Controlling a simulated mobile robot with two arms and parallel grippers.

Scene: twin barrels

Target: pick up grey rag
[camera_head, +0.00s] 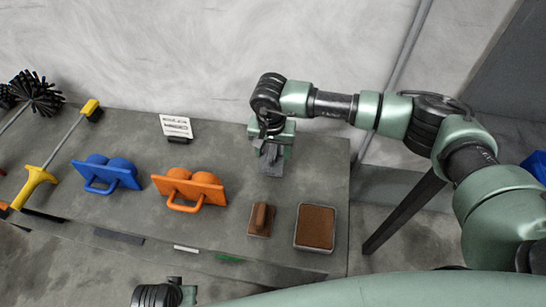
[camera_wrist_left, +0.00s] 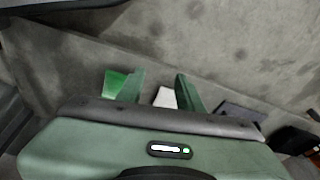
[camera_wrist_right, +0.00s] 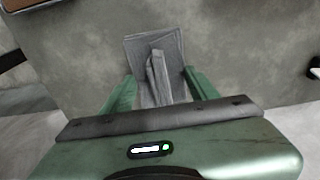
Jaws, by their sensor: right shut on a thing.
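The grey rag (camera_head: 271,167) lies on the right part of the grey bench, near the wall. It is a folded cloth with a raised ridge in its middle, and it also shows in the right wrist view (camera_wrist_right: 156,62). My right gripper (camera_head: 270,150) is over it, pointing down, and is shut on the rag's ridge; the fingers (camera_wrist_right: 160,95) show on both sides of the cloth. My left gripper (camera_wrist_left: 155,85) has its fingers apart and nothing between them, low at the bench's front. In the head view only part of my left arm shows at the bottom.
A brown-topped tray (camera_head: 315,228) and a brown block with a handle (camera_head: 261,219) are in front of the rag. Orange (camera_head: 189,187) and blue (camera_head: 106,172) handled pieces stand left, with brushes (camera_head: 40,95) beyond. A small sign (camera_head: 176,126) stands near the wall.

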